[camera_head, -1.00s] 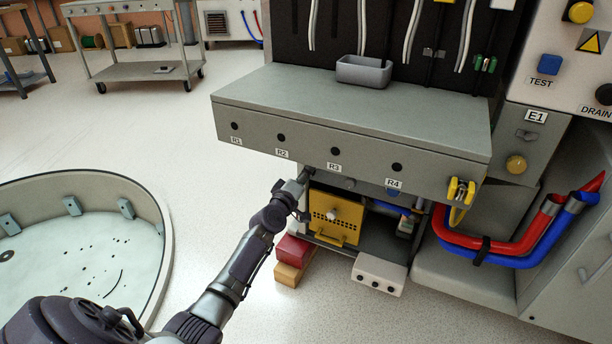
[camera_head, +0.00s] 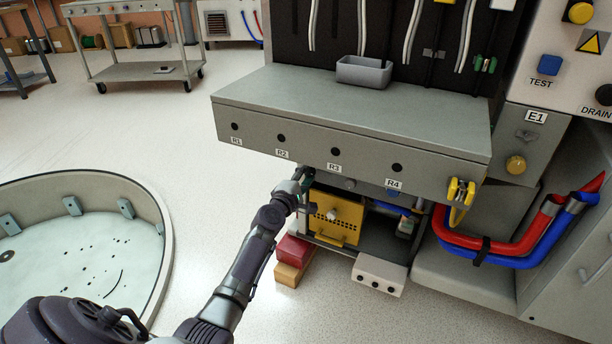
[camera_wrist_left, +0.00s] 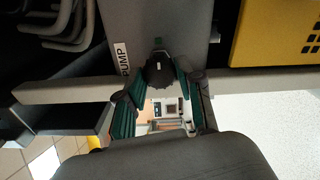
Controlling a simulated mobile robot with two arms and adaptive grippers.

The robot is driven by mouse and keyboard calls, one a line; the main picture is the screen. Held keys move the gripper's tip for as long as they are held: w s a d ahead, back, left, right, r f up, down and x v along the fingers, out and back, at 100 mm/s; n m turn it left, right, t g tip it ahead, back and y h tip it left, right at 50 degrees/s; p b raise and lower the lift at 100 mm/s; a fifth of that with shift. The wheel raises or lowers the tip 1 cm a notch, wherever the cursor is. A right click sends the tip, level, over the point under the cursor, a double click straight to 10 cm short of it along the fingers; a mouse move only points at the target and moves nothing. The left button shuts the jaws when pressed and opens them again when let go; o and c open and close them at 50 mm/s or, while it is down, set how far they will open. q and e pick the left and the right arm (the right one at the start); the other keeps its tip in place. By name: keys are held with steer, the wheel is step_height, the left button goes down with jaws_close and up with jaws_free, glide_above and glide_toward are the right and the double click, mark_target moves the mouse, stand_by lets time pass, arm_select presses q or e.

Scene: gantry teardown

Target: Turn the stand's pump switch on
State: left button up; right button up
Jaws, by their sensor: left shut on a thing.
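The pump switch is a dark round knob (camera_wrist_left: 160,70) beside a white PUMP label (camera_wrist_left: 122,58) on a grey panel in the left wrist view. My left gripper (camera_wrist_left: 160,88) has its green-padded fingers closed on both sides of this knob. In the head view my left gripper (camera_head: 305,174) is under the stand's front edge (camera_head: 340,160), below the R2 and R3 labels. The switch is hidden there by the gripper and the edge. I cannot tell which way the knob is turned. My right gripper is not in view.
A yellow perforated box (camera_head: 336,216) sits under the stand, right of my left gripper. Red and brown blocks (camera_head: 292,262) and a white box with knobs (camera_head: 379,275) are near the floor. A round basin (camera_head: 90,235) stands at the left, with open floor between.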

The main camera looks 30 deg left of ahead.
arm_select(q)
steer(key=shift+f, duration=0.1)
stand_by(0.4)
steer(key=o, duration=1.1)
steer(key=shift+o, duration=0.2)
steer(key=shift+s+d, duration=0.1)
steer(key=shift+s, duration=0.35)
steer(key=s+d, duration=0.1)
steer(key=s, duration=1)
steer(key=shift+d, duration=0.2)
